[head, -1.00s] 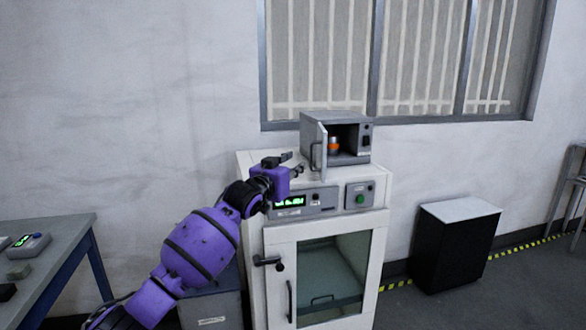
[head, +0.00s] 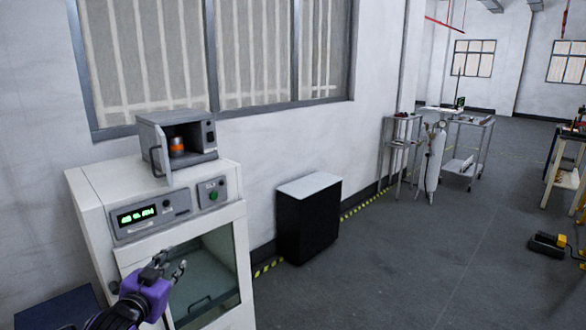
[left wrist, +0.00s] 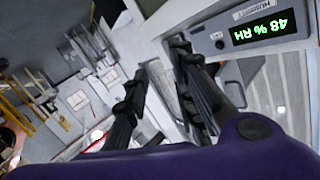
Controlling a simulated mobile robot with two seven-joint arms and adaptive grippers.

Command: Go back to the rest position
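My left gripper (head: 171,266) is low at the left of the head view, in front of the white cabinet (head: 88,205). In the left wrist view its two dark fingers (left wrist: 160,60) are apart with nothing between them, so it is open and empty. I cannot tell whether the gripper touches the cabinet. My right gripper is not in view.
A small grey oven (head: 150,133) stands on the cabinet, its door open, with an orange-banded item (head: 177,147) inside. A black box with a pale top (head: 308,220) stands to the right. Farther right is a gas cylinder (head: 434,160). The floor between is clear.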

